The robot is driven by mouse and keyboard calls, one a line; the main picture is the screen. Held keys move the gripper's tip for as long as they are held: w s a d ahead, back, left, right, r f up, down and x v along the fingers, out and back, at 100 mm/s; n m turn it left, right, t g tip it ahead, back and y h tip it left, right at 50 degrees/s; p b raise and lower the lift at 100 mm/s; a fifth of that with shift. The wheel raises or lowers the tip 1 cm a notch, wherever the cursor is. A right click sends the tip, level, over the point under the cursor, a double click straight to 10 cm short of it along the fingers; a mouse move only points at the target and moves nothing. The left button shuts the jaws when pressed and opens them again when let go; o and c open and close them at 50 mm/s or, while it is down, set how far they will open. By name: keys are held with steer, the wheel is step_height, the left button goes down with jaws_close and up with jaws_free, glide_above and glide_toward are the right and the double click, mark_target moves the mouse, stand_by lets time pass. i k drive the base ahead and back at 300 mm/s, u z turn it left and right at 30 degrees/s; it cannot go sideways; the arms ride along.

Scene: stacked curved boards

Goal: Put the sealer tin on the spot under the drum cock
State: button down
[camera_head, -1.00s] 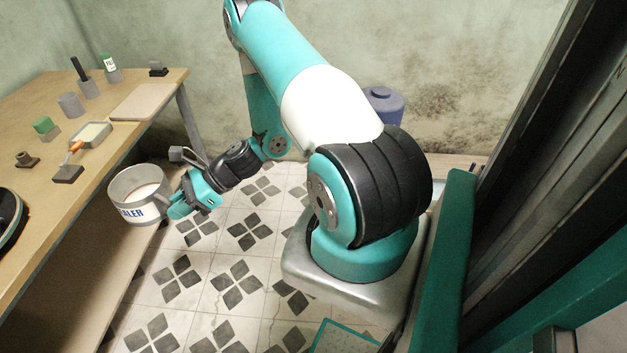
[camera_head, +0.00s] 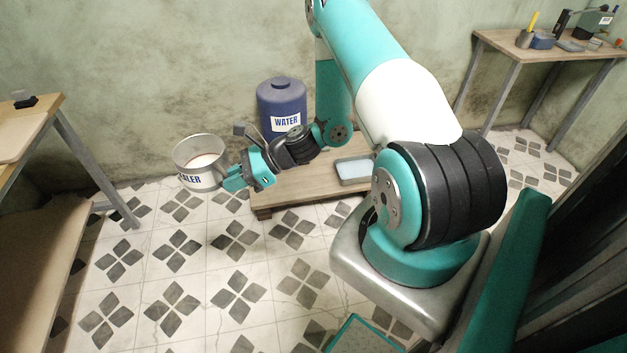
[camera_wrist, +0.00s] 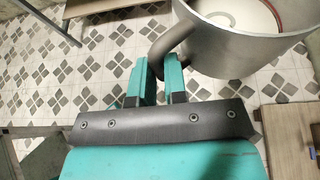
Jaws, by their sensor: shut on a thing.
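The sealer tin (camera_head: 199,166) is a grey metal can with a white label and pale contents, held upright in the air left of the low wooden stand. My gripper (camera_head: 236,178) is shut on the tin's side handle; the wrist view shows the fingers (camera_wrist: 160,84) around the handle, with the tin (camera_wrist: 232,45) beyond at upper right. A blue drum labelled WATER (camera_head: 283,106) stands at the back by the wall, right of the tin. Its cock and the spot under it are not visible; my arm passes in front of that side.
A low wooden stand (camera_head: 277,201) bears a grey tray (camera_head: 354,170). A workbench (camera_head: 50,112) is at the left. Another table (camera_head: 500,44) with tools stands at the back right. The tiled floor (camera_head: 200,270) in front is clear.

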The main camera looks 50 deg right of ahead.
mark_target(293, 182)
steer(key=z, duration=0.3)
steer(key=i, duration=0.75)
steer(key=z, duration=0.7)
steer(key=i, duration=0.5)
steer(key=z, duration=0.25)
